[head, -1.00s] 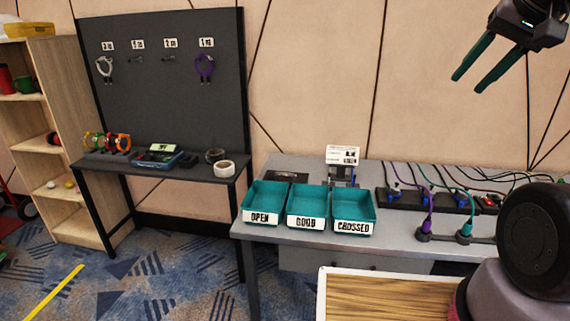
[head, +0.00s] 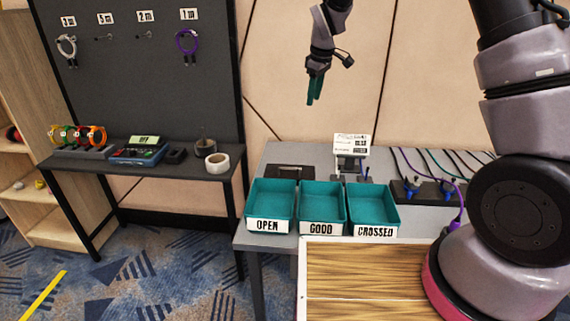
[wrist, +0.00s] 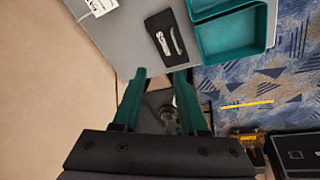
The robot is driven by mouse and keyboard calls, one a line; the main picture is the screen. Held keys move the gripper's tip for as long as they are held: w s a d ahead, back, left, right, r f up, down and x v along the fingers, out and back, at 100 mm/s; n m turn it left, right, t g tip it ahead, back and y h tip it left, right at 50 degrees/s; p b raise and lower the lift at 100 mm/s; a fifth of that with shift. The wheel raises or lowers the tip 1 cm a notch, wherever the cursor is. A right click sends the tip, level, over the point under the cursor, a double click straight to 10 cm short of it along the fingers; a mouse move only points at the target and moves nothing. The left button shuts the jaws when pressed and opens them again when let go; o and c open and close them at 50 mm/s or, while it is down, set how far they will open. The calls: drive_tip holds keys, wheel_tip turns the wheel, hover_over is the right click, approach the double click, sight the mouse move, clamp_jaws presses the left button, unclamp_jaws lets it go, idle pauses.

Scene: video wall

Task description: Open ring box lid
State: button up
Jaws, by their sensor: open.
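I cannot make out a ring box or its lid in either view. My gripper (head: 315,90) hangs in the air in front of the wall, above the back of the grey bench (head: 276,153). Its two green fingers point down. In the wrist view my gripper (wrist: 160,76) has its fingers apart with nothing held between them. Past the fingertips lies a black tool mat (wrist: 165,40) with metal tools on the bench, and a dim, cluttered area shows between and behind the fingers.
Teal bins marked OPEN (head: 269,225), GOOD (head: 321,227) and CROSSED (head: 374,231) line the bench's front. A labelled white device (head: 351,145) stands behind them. A dark side table (head: 75,168) holds coloured spools (head: 78,136), a tester (head: 139,150) and tape (head: 217,162).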

drive_tip(key=w+a+f+n+h, duration=0.1)
drive_tip(key=a+f+n, duration=0.3)
drive_tip(key=f, duration=0.5)
drive_tip(key=w+a+f+n, duration=0.1)
drive_tip(key=a+f+n, duration=0.1)
drive_tip(key=a+f, duration=0.5)
hover_over(285, 176)
drive_tip(key=shift+g, duration=0.3)
wheel_tip(285, 176, down, 12)
drive_tip(key=shift+f, duration=0.1)
clamp_jaws()
